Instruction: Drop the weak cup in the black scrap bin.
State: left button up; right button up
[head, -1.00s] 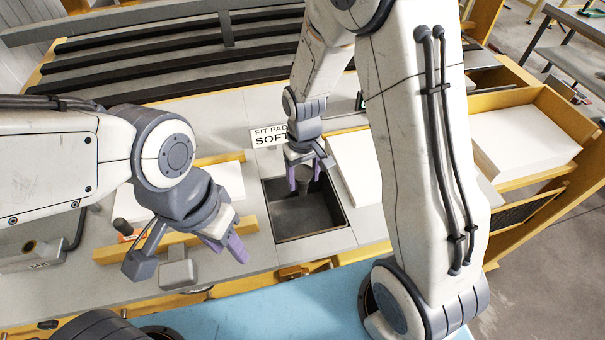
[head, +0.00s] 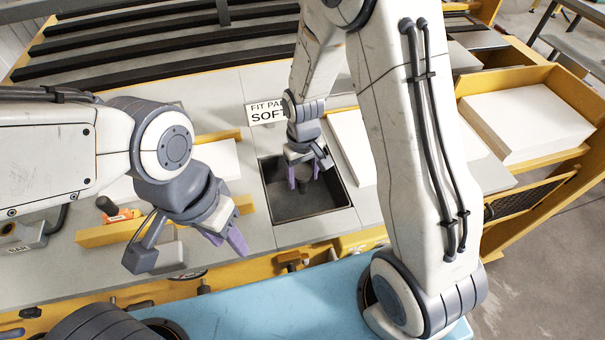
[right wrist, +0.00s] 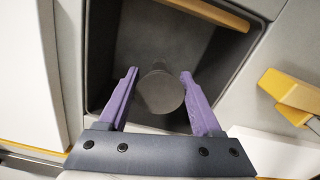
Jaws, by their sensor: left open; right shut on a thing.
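The black scrap bin (head: 300,210) is a dark square well sunk in the bench, and it shows in the right wrist view (right wrist: 195,35). My right gripper (head: 304,178) points down into its opening. It is shut on the weak cup (head: 304,186), a small dark grey round piece. In the right wrist view the cup (right wrist: 162,92) is a grey disc between the purple fingers (right wrist: 160,80), with the bin floor behind it. My left gripper (head: 232,240) is open and empty, left of the bin above the bench's front.
A sign reading "FIT PA… SOFT" (head: 265,114) stands behind the bin, partly hidden by my right arm. White stacks lie on both sides, one at left (head: 218,158) and one in a yellow tray (head: 525,120) at right. A yellow bar (head: 110,235) lies at left.

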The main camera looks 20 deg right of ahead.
jog(key=o, duration=1.4)
jog(key=shift+o, duration=0.2)
jog(key=shift+r, duration=0.15)
jog(key=shift+r, duration=0.35)
notch_tip(320, 180, up, 10)
jog(key=shift+f+b, duration=0.2)
jog(key=shift+b, duration=0.85)
